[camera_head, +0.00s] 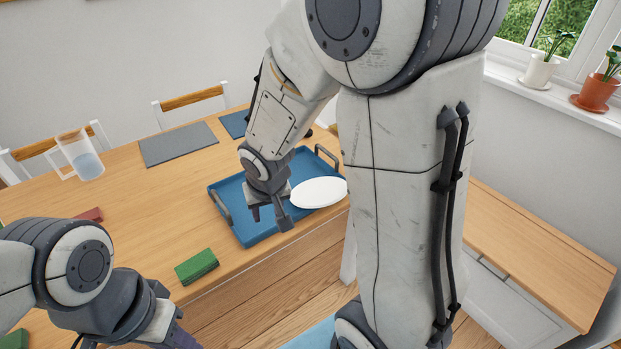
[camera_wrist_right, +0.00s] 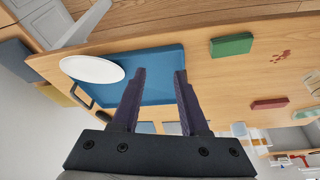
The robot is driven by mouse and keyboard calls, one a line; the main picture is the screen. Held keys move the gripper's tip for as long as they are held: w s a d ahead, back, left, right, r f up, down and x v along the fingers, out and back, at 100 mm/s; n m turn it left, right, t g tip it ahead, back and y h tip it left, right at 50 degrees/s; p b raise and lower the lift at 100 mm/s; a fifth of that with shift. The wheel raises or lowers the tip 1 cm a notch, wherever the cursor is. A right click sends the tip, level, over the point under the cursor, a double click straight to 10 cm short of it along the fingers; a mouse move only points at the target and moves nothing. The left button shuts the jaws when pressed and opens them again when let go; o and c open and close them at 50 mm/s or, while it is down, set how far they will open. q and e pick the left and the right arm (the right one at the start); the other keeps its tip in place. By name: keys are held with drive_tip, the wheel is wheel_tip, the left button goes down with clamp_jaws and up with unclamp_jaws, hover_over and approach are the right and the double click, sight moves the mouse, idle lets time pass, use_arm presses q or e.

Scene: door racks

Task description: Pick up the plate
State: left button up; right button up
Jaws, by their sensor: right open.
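A white oval-looking plate (camera_head: 318,192) sits at the right part of a blue tray (camera_head: 250,236) on the wooden table. The plate (camera_wrist_right: 92,69) also shows in the right wrist view, left of my fingers and apart from them. My right gripper (camera_head: 269,215) is open and empty over the left part of the tray, beside the plate. In the right wrist view its two purple fingers (camera_wrist_right: 160,73) are spread with the tray behind them. My left gripper (camera_head: 178,338) is cut off at the bottom edge of the head view, its fingers mostly hidden.
A green block (camera_head: 197,267) lies near the table's front edge, left of the tray. A red block (camera_head: 88,215), a glass pitcher (camera_head: 80,157) and a grey mat (camera_head: 178,144) are farther left and back. The tray has raised handles. Chairs stand behind the table.

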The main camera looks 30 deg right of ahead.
drive_tip(key=w+d+f+m+t+p, duration=0.1)
drive_tip(key=w+d+m, duration=0.15)
drive_tip(key=d, duration=0.35)
drive_tip(key=w+d+f+m+p, duration=0.1)
drive_tip(key=w+d+f+m, duration=0.15)
drive_tip(key=d, duration=0.25)
drive_tip(key=m+t+y+p, duration=0.1)
drive_tip(key=m+t+p, duration=0.2)
drive_tip(key=m, duration=0.6)
approach(336, 199)
drive_tip(key=shift+y, duration=0.3)
drive_tip(key=shift+p+x, duration=0.5)
drive_tip(key=shift+x, duration=4.55)
drive_tip(key=shift+s+d+f, duration=0.15)
drive_tip(key=shift+s, duration=0.05)
clamp_jaws()
